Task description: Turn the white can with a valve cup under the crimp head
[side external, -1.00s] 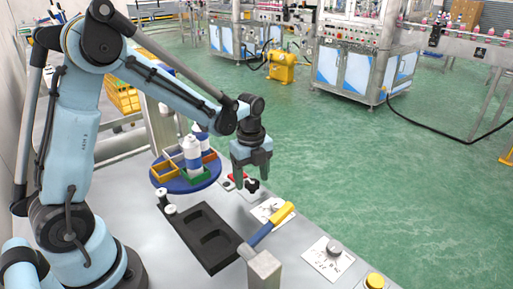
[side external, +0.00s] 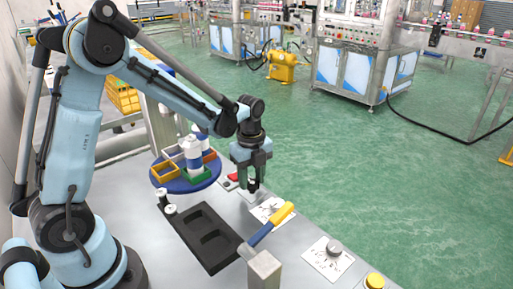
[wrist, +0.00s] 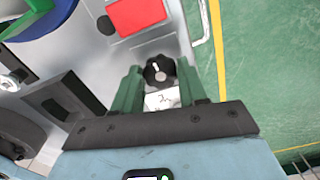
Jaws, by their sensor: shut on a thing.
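A white can (side external: 193,155) stands upright on the blue turntable (side external: 180,184), with another white can (side external: 205,143) behind it. Whether either has a valve cup is too small to tell. I cannot make out the crimp head for certain. My gripper (side external: 251,185) is low over the table, right of the turntable. In the wrist view, a black knob (wrist: 159,69) with a white mark sits between the green fingers of my gripper (wrist: 158,82), which is shut on it. The turntable's blue rim (wrist: 50,20) shows at that view's upper left.
A black tray (side external: 230,263) with recesses lies in front of the turntable. A yellow-and-blue handle (side external: 272,225) on a metal block (side external: 264,268) rises nearby. A red part (wrist: 137,15) lies beyond the knob. The table edge is close on the right.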

